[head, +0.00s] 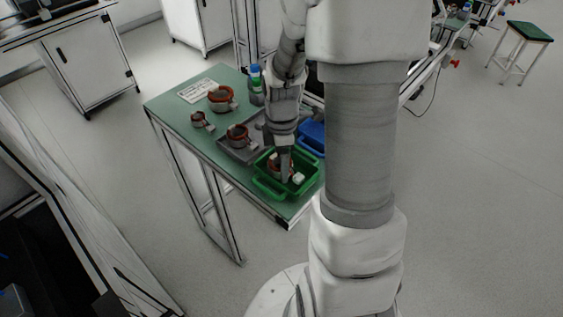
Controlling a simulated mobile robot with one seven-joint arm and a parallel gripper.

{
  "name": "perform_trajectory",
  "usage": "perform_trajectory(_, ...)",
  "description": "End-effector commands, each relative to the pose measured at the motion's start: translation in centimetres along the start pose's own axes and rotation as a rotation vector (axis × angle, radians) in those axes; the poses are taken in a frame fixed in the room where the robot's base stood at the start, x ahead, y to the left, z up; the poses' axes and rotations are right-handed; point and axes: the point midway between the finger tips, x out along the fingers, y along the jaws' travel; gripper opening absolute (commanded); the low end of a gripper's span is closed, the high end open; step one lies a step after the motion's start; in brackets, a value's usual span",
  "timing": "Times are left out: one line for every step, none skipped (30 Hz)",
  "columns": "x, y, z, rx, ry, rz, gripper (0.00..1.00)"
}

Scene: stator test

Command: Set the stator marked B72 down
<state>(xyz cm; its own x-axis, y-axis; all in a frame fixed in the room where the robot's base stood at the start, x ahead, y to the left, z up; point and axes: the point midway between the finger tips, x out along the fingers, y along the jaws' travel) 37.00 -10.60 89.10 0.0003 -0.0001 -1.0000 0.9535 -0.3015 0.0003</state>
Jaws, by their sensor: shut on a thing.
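My gripper (284,173) points down into the green bin (263,184) at the near right corner of the table. It is shut on a stator (272,164) with reddish-brown windings, which is partly hidden by the gripper and the bin wall. Whether this stator touches the bin floor cannot be told. Three other stators are on the table: one on the grey tray (238,132), a small one (199,119) at the left, and a larger one (221,96) at the back. No B72 mark is readable on any of them.
The green-topped table (180,105) also holds a blue bin (313,133) behind the green one, a grey tray (234,154), a paper sheet (196,90) and a blue-capped bottle (256,80). My arm hides part of the table's right side. The table's left end has bare room.

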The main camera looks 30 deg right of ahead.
Motion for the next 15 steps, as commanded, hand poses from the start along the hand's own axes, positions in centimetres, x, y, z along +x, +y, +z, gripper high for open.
perform_trajectory(-0.11, 0.05, 0.01, 0.000, 0.000, 0.001, 0.00)
perform_trajectory(-0.11, 0.05, 0.01, 0.000, 0.000, 0.001, 0.00)
perform_trajectory(-0.08, 0.05, 0.01, 0.000, 0.000, 0.001, 0.00)
perform_trajectory(0.00, 0.05, 0.01, 0.000, 0.000, 0.001, 0.00)
perform_trajectory(0.11, 0.04, 0.02, 0.000, 0.000, 0.001, 0.00)
perform_trajectory(0.26, 0.05, 0.02, 0.000, 0.000, 0.001, 0.00)
perform_trajectory(0.36, 0.05, 0.02, 0.000, 0.000, 0.001, 0.00)
perform_trajectory(0.26, 0.02, 0.02, 0.000, 0.000, 0.000, 0.82)
perform_trajectory(0.23, 0.02, 0.02, 0.000, 0.000, 0.000, 0.89)
perform_trajectory(0.23, 0.02, 0.02, 0.000, 0.000, 0.000, 0.94)
perform_trajectory(0.23, 0.02, 0.02, 0.000, 0.000, 0.000, 1.00)
perform_trajectory(0.23, 0.02, 0.02, 0.000, 0.000, 0.000, 1.00)
perform_trajectory(0.23, 0.02, 0.02, 0.000, 0.000, 0.000, 1.00)
perform_trajectory(0.23, 0.02, 0.02, 0.000, 0.000, 0.000, 1.00)
perform_trajectory(0.23, 0.02, 0.02, 0.000, 0.000, 0.000, 1.00)
